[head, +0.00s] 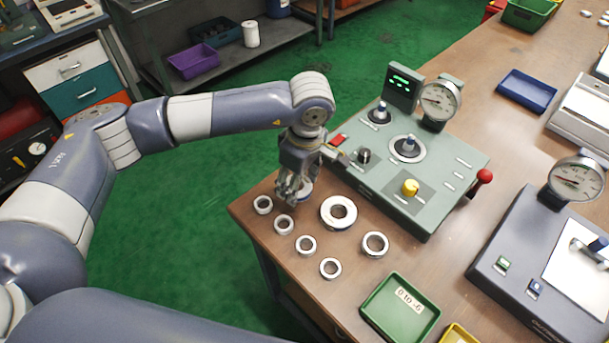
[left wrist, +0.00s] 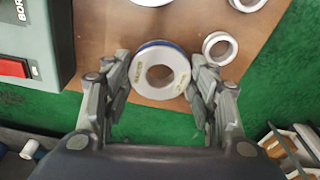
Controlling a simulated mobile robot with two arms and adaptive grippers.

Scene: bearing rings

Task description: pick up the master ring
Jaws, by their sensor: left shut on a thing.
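The master ring (left wrist: 160,99) is a thick white ring with a blue band and small lettering on its face. In the left wrist view it sits between the two fingers of my left gripper (left wrist: 160,85), which is shut on it at its sides. In the head view my left gripper (head: 297,192) is over the table's left edge, beside the green-grey gauge station. There the fingers hide most of the master ring, and only a small blue and white part (head: 306,189) shows. Whether it touches the table I cannot tell. My right gripper is not in view.
Several loose rings lie on the wooden table (head: 262,235), among them a large one (head: 328,222) close to the gripper. The gauge station (head: 440,165) stands to the right. A green tray (head: 375,313) is at the front. Green floor lies left of the table.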

